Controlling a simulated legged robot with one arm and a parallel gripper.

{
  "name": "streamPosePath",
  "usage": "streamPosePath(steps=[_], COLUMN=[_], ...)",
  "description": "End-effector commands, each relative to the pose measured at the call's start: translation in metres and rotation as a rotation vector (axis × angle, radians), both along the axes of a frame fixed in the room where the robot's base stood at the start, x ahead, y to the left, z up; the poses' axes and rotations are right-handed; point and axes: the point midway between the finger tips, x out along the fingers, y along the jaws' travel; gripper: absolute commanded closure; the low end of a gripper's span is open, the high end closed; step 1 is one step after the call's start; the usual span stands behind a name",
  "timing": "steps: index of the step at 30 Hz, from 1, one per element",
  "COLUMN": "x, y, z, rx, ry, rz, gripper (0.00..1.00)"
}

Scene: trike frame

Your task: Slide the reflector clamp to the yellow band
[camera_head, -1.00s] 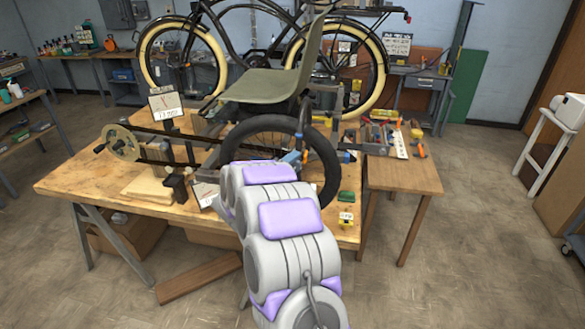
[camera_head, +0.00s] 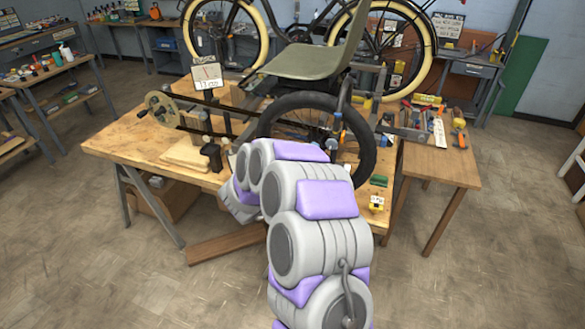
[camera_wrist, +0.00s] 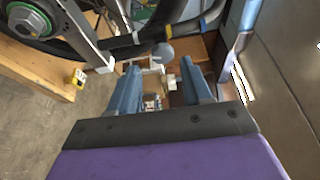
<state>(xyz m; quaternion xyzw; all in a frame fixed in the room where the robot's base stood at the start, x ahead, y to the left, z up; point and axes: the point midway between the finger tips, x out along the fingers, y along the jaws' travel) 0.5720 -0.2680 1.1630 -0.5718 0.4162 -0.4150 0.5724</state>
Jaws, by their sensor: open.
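The trike frame's wheel (camera_head: 374,150) and olive seat (camera_head: 315,61) stand on the wooden workbench. In the head view, my arm covers the lower left of the wheel, and my gripper is hidden. In the wrist view, my gripper (camera_wrist: 159,76) is open, with two blue fingers and nothing seen held between them. The wheel's green-ringed hub (camera_wrist: 27,20) is at upper left, and a blue-grey tube (camera_wrist: 240,42) runs down at upper right.
A side table (camera_head: 445,165) with tools stands to the right. A bicycle (camera_head: 300,33) is behind. Floor in front and right is open.

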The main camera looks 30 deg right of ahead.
Motion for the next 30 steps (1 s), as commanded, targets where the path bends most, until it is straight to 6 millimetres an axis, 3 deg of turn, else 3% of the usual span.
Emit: streamPosePath(steps=[6, 12, 18, 30], x=[-0.012, -0.02, -0.024, -0.024], y=[0.043, 0.067, 0.076, 0.076], z=[0.0, -0.001, 0.0, -0.001], rx=[0.002, 0.001, -0.003, -0.003], ry=[0.002, 0.001, 0.001, 0.001], rz=[0.004, 0.002, 0.0, -0.001], gripper=[0.51, 0.51, 0.51, 0.51])
